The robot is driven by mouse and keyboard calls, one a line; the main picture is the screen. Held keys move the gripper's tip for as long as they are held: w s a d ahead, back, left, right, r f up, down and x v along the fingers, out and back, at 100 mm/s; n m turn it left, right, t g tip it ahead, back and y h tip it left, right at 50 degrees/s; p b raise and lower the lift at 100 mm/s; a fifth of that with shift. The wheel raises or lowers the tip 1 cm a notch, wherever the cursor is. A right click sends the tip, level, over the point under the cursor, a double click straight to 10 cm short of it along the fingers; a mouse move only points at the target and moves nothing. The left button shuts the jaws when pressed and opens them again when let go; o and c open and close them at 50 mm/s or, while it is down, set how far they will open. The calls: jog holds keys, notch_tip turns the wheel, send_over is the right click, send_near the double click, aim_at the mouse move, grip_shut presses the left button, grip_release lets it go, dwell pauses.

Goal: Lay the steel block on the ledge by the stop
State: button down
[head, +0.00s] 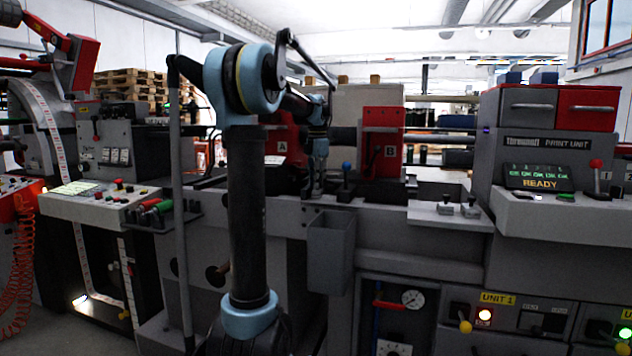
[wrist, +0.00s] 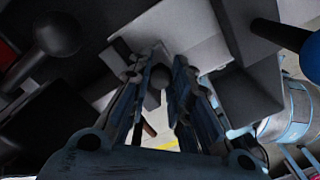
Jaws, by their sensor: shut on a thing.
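My gripper (head: 318,188) hangs fingers down over the front rail of the machine, left of a blue-knobbed lever (head: 347,168). In the wrist view my gripper (wrist: 160,90) has its two fingers close around a small dark grey piece with a rounded end (wrist: 160,77). It appears to be the steel block, but its full shape is hidden by the fingers. A pale grey surface (wrist: 178,28) lies just beyond the fingertips; whether the piece touches it I cannot tell. A grey ledge (head: 432,217) juts out farther right, with two small metal pieces (head: 445,208) on it. I cannot pick out the stop.
A grey open bin (head: 330,245) hangs on the machine front below my gripper. Red blocks marked A (head: 283,150) and B (head: 382,145) stand behind. The print unit (head: 548,140) is at the right.

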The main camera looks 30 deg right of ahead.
jog(key=c, duration=1.5)
grip_release()
jog(key=shift+o, duration=0.2)
notch_tip(320, 180, up, 13)
jog(key=shift+r, duration=0.15)
jog(key=shift+a, duration=0.15)
jog(key=s+a+f+m, duration=0.25)
jog(key=a+f, duration=0.25)
jog(key=a, duration=0.4)
jog(key=s+a+f+m+t, duration=0.1)
jog(key=s+a+f+m, duration=0.15)
jog(key=a+f, duration=0.45)
jog(key=s+a+f+m, duration=0.2)
jog(key=a+f+m, duration=0.1)
jog(key=a, duration=0.8)
jog(key=s+a+f+m, duration=0.4)
jog(key=s+a+f, duration=0.2)
jog(key=f, duration=0.6)
jog(key=s+a+f+m+t, duration=0.1)
jog(key=s+a+f+m, duration=0.3)
jog(key=s+a+f, duration=0.3)
jog(key=s+f, duration=0.3)
jog(key=f, duration=0.3)
jog(key=shift+s+m, duration=0.15)
jog(key=shift+m, duration=0.25)
